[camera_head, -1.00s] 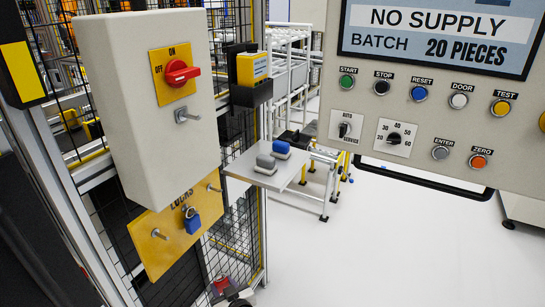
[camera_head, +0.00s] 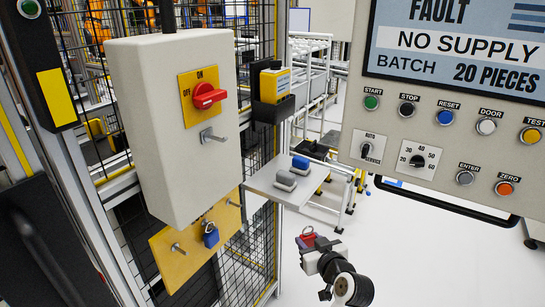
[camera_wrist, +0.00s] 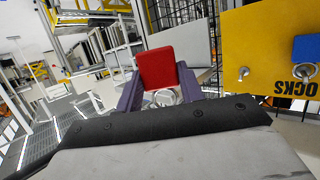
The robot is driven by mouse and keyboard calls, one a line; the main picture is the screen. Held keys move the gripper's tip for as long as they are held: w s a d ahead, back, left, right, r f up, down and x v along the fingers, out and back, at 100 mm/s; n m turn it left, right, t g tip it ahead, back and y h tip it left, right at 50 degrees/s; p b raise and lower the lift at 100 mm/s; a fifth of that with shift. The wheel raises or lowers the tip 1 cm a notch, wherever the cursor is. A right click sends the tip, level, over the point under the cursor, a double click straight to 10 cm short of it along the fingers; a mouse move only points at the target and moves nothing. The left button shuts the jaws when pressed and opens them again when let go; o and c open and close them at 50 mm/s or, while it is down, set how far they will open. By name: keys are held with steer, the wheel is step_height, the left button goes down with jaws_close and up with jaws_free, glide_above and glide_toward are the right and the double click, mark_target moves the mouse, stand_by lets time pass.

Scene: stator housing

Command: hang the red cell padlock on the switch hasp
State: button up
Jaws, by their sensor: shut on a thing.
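The red padlock (camera_head: 306,240) is held in my gripper (camera_head: 313,246), below the small shelf and right of the yellow board. In the wrist view the red padlock body (camera_wrist: 157,67) sits between the two purple fingers of my gripper (camera_wrist: 159,82), with its metal shackle (camera_wrist: 165,97) toward the wrist, partly hidden. The switch hasp (camera_head: 214,137) is a grey metal peg sticking out of the pale switch box (camera_head: 150,130), under the red rotary switch (camera_head: 208,96). The hasp is bare, and the padlock is well apart from it, lower and to the right.
The yellow locks board (camera_head: 170,262) has metal pegs, one bearing a blue padlock (camera_head: 211,236). A grey shelf (camera_head: 268,190) holds a blue and a grey block. A control panel (camera_head: 440,130) stands at the right. Open floor (camera_head: 420,260) lies below it.

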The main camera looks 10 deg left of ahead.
steer(key=s+a+r+n+g+y+p, duration=0.2)
steer(key=r, duration=0.8)
steer(key=s+a+r+n+g+y+p, duration=0.1)
steer(key=s+a+r+n+g+y, duration=0.1)
steer(key=r, duration=0.9)
steer(key=s+a+r+n+g+y+p, duration=0.2)
steer(key=s+a+r+n+g+p, duration=0.1)
steer(key=s+r, duration=0.8)
steer(key=shift+a+r+n+g, duration=0.3)
steer(key=shift+a+r+n, duration=0.05)
steer(key=shift+a+n, duration=0.1)
steer(key=shift+f, duration=0.1)
steer(key=shift+w+a+f+b, duration=0.1)
steer(key=shift+w+a, duration=0.4)
steer(key=shift+a, duration=0.9)
steer(key=shift+w+a+f+b, duration=0.1)
steer(key=shift+w+a, duration=0.4)
steer(key=shift+a, duration=0.95)
steer(key=shift+w+a+f+b, duration=0.1)
steer(key=shift+w+a, duration=0.4)
steer(key=shift+a, duration=0.9)
steer(key=shift+w+a+f+b, duration=0.1)
steer(key=shift+a+f+b, duration=0.1)
steer(key=shift+f+b, duration=0.1)
